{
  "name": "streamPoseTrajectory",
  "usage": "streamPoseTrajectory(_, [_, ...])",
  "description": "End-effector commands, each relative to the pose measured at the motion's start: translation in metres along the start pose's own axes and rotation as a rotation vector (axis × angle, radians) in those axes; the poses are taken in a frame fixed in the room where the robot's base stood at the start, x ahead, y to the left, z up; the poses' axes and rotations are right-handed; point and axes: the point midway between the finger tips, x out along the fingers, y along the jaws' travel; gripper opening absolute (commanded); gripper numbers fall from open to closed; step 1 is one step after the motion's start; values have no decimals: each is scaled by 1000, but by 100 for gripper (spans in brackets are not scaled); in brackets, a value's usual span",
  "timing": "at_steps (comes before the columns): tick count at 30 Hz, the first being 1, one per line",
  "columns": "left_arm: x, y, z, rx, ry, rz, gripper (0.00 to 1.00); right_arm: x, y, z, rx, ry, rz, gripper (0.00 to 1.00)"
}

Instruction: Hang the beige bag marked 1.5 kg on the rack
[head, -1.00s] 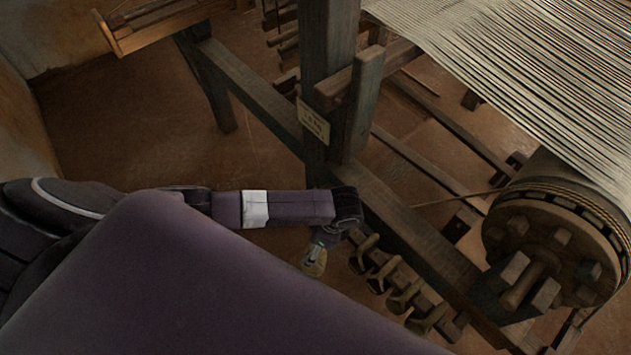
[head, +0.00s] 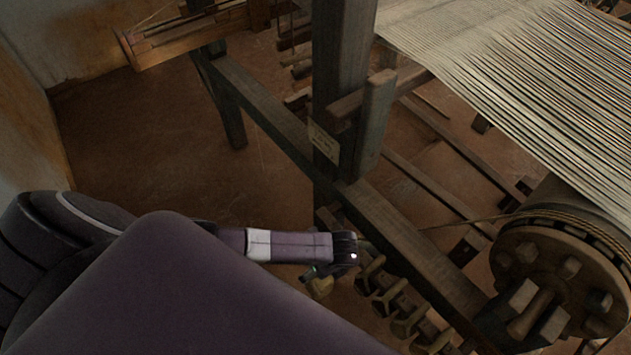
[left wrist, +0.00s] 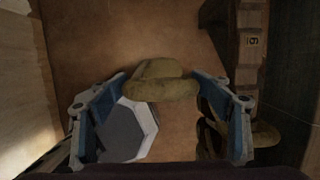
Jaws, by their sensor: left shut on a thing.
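My left gripper (left wrist: 160,88) is shut on a beige-olive bag (left wrist: 160,80), held between its blue fingertips in the left wrist view. In the head view my left gripper (head: 318,272) and the bag (head: 321,288) are small and dark, just left of the rack (head: 393,300). The rack carries several yellowish pegs or hooks along the loom's lower beam. The held bag appears apart from it. No weight marking is readable on the bag. My right gripper is not in view.
A grey-white many-sided thing (left wrist: 125,130) shows between the fingers. A thick loom post (head: 341,70) and the toothed warp roller (head: 560,270) stand nearby.

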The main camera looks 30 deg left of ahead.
Motion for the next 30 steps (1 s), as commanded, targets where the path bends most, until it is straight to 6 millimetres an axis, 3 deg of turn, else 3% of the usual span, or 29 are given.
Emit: streamPoseTrajectory(30, [5,-68,-2,-2,1,-5,11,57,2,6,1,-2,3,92])
